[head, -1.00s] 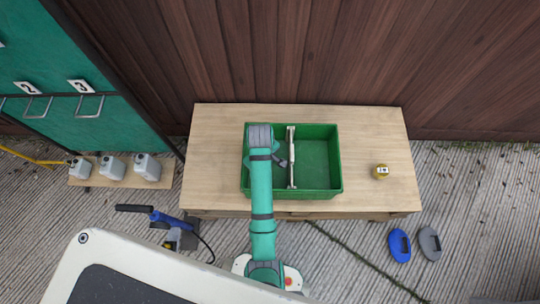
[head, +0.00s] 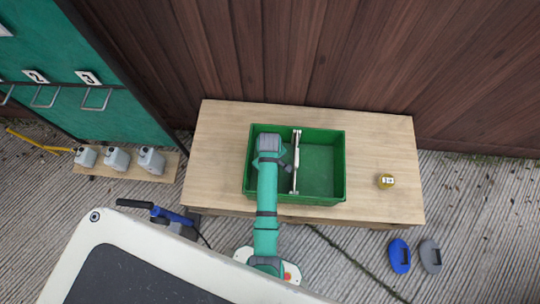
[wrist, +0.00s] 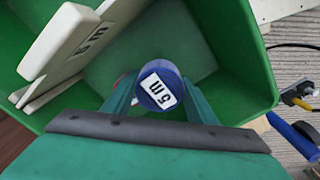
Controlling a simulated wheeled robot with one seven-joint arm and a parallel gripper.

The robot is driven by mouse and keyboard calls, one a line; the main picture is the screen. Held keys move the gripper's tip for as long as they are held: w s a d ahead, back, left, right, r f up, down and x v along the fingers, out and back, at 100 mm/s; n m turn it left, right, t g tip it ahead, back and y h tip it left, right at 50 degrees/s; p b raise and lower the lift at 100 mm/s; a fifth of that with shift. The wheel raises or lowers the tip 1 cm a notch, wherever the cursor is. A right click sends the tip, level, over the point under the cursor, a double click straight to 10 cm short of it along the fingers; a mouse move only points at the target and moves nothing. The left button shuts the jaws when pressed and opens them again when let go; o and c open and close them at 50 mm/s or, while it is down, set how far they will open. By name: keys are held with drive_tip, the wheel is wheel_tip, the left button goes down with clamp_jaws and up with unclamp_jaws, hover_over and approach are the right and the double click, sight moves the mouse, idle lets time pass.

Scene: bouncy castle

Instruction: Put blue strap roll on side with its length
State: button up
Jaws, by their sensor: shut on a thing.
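The blue strap roll (wrist: 158,85) has a white label on its end reading "5 m". My gripper (wrist: 158,92) is shut on it, with a green finger on either side. In the wrist view the roll is over the inside of the green crate (wrist: 237,60). In the head view my arm reaches over the left compartment of the crate (head: 342,170) and hides the roll. A whitish divider (head: 295,165) splits the crate into left and right compartments. A label plate on the divider (wrist: 62,42) carries a marking that looks like "5 m".
The crate stands on a wooden table (head: 220,150). A yellow roll (head: 386,181) with a white label sits on the table to the right. The right compartment looks empty. A blue disc (head: 399,256) and a grey disc (head: 430,256) lie on the floor. A wooden wall is behind.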

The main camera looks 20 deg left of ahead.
wheel_tip(320, 180, down, 7)
drive_tip(key=shift+w+d+f, duration=0.1)
drive_tip(key=shift+w+f, duration=0.05)
drive_tip(key=shift+f, duration=0.2)
drive_tip(key=shift+f, duration=0.1)
drive_tip(key=o, duration=1.3)
drive_tip(key=shift+c, duration=0.2)
wheel_tip(320, 180, up, 12)
drive_tip(key=shift+r, duration=0.15)
